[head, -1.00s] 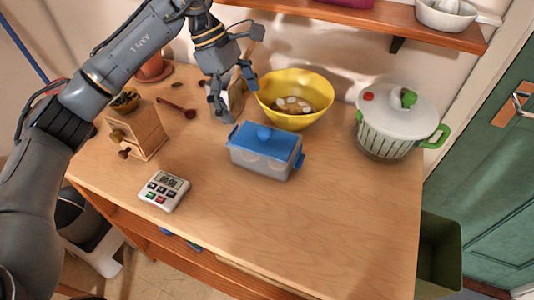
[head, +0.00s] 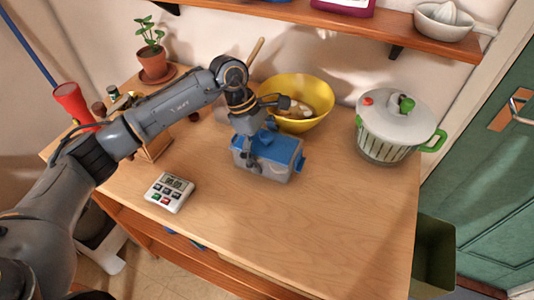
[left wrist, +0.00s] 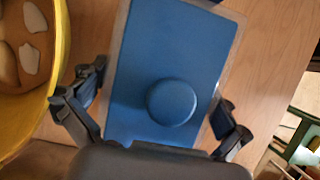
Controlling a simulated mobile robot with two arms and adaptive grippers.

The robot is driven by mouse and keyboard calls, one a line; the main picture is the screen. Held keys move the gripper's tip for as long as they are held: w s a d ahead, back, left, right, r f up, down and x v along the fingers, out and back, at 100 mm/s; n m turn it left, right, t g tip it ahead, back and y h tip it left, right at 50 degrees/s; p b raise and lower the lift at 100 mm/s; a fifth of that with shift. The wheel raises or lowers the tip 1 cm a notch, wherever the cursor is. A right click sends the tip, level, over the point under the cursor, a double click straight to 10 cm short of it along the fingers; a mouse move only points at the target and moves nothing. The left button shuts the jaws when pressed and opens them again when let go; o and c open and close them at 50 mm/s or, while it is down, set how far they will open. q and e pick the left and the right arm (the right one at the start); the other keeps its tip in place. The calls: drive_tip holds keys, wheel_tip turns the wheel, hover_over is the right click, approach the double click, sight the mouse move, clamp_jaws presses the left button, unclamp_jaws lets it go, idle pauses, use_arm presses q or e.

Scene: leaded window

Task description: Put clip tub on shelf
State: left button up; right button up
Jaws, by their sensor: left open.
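The clip tub (head: 281,164) has a blue lid with a round knob and a cloudy, see-through body. It stands on the wooden table. My left gripper (head: 259,140) is over the tub's lid and hides part of it. In the left wrist view the blue lid of the clip tub (left wrist: 170,55) lies between the two spread fingers of the left gripper (left wrist: 157,104). The fingers are open, one off each side of the lid. The shelf (head: 350,22) is a wooden board on the wall at the top. My right gripper is not in view.
A yellow bowl (head: 318,87) stands right behind the tub. A white colander pot (head: 385,145) with green handles is at the right. A timer (head: 169,192) lies at the front left. A juicer (head: 447,23) occupies the shelf's right end; a magenta item (head: 343,5) stands left of it.

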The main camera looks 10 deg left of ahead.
use_arm(q)
drive_tip(key=shift+d+f, duration=0.1)
drive_tip(key=shift+f, duration=0.05)
drive_tip(key=c, duration=1.5)
